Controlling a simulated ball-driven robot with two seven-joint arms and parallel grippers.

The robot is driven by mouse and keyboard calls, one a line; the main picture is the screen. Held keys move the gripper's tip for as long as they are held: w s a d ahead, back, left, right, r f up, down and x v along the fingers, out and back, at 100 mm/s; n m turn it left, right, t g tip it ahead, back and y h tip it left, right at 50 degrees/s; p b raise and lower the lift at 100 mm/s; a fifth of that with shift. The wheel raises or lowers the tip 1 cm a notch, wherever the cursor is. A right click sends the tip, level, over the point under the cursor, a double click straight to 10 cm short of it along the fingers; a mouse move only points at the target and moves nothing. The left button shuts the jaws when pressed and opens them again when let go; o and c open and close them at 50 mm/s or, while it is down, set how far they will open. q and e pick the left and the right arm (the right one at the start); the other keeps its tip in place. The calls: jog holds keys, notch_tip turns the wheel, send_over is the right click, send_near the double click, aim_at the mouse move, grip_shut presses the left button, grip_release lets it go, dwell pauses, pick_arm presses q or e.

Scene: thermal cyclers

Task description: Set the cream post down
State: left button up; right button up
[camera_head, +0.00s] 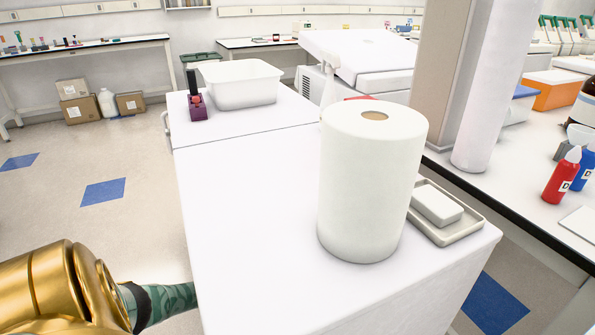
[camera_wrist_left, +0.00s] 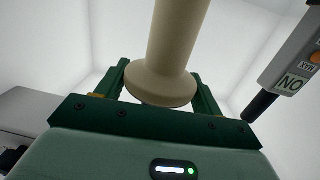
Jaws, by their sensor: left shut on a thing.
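The cream post (camera_wrist_left: 170,45) shows in the left wrist view, a smooth cream cylinder with a wider flared end toward the camera. My left gripper (camera_wrist_left: 160,88) has a green finger on each side of the flared end and is shut on it. The post's far end runs out of the top of the picture. Whether it touches a surface cannot be told. In the head view only my left arm (camera_head: 60,290) shows at the lower left; the gripper and post are out of that picture. My right gripper is in neither view.
A grey device with lettering (camera_wrist_left: 290,75) is close to the right of the post. In the head view, a white bench (camera_head: 235,200) carries a large paper roll (camera_head: 365,190), a soap dish (camera_head: 445,225), a white tub (camera_head: 240,85) and a purple holder (camera_head: 198,108).

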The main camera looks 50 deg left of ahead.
pick_arm(q)
notch_tip(320, 180, down, 4)
jog(key=shift+b, duration=1.2)
jog(key=shift+s+r, duration=0.1)
jog(key=shift+r, duration=0.1)
jog(key=shift+f, duration=0.1)
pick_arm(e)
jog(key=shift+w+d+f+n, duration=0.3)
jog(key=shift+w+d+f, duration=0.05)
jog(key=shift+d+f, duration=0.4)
pick_arm(q)
jog(key=o, duration=0.7)
jog(key=shift+f, duration=0.1)
jog(key=shift+c, duration=0.2)
jog(key=o, duration=0.4)
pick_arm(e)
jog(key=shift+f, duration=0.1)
